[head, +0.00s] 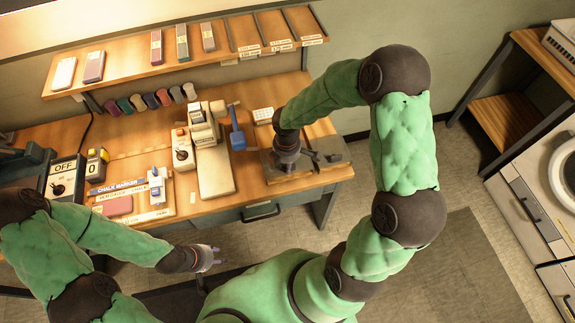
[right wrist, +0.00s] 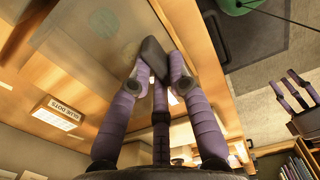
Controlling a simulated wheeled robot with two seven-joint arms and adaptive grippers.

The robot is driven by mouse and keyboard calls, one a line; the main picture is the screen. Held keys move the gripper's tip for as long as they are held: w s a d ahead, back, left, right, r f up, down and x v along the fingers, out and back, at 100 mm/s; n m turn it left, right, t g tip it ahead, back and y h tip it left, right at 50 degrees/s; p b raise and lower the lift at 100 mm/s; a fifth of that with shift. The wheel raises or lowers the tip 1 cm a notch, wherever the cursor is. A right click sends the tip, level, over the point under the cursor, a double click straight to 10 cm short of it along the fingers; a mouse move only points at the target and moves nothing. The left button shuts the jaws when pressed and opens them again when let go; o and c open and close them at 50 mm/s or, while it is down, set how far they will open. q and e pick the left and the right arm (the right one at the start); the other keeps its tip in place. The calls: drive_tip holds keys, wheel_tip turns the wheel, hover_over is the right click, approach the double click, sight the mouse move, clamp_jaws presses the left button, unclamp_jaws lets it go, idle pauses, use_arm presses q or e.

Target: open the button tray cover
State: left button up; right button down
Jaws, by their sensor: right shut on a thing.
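The button tray cover (right wrist: 95,40) is a translucent greyish panel with a faint green mark, at the upper left of the right wrist view. A dark knob-like piece (right wrist: 153,58) stands at its edge. My right gripper (right wrist: 155,75) has its purple fingers shut on this dark piece. In the head view, my right gripper (head: 287,152) is over the grey tray area (head: 274,173) at the bench's right end and hides part of it. I cannot tell whether the cover is raised. My left gripper (head: 208,258) is open and empty, in front of the bench.
A blue scoop-like tool (head: 237,135) and a pale board with a device (head: 216,172) are left of the tray. A white labelled box (head: 263,115) is behind it. Chalk marker items (head: 118,205) and control boxes (head: 65,180) fill the left. The floor at right is free.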

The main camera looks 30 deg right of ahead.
drive_tip(key=w, duration=0.3)
drive_tip(key=w+d+p, duration=0.1)
drive_tip(key=w, duration=0.2)
drive_tip(key=w+d+p, duration=0.1)
drive_tip(key=w, duration=0.2)
drive_tip(key=shift+w+d, duration=0.1)
drive_tip(key=shift+d, duration=0.05)
drive_tip(key=c, duration=1.1)
unclamp_jaws()
drive_tip(key=shift+c, duration=0.2)
drive_tip(key=shift+r, duration=0.15)
wheel_tip(320, 180, up, 12)
drive_tip(key=shift+f, duration=0.2)
